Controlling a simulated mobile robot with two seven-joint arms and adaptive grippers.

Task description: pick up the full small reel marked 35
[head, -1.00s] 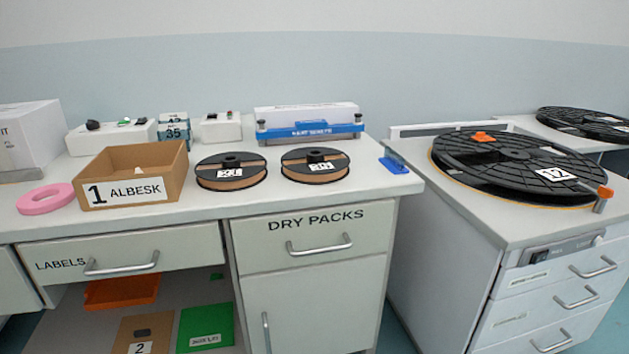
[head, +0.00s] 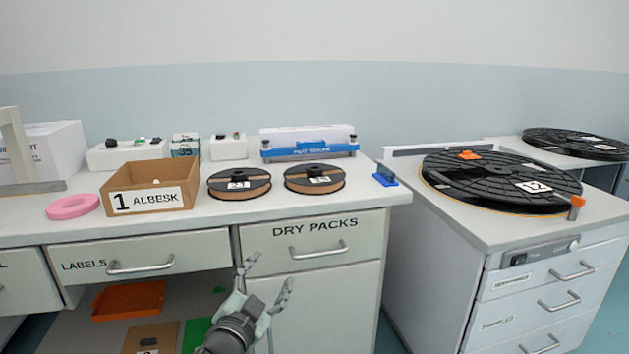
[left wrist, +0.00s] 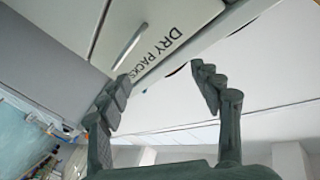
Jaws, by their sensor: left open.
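Two small black-flanged reels with brown sides lie flat, side by side, on the bench. The left reel (head: 240,190) and the right reel (head: 315,186) each carry a white label. The numbers on the labels are too small to read surely, so I cannot tell which is 35. My left gripper (head: 270,272) is open and empty, in front of the cabinet and below the bench top. Its spread fingers also show in the left wrist view (left wrist: 160,75), facing the DRY PACKS drawer (head: 315,240).
A large reel (head: 500,182) lies on the right cabinet. The bench edge lies between gripper and reels.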

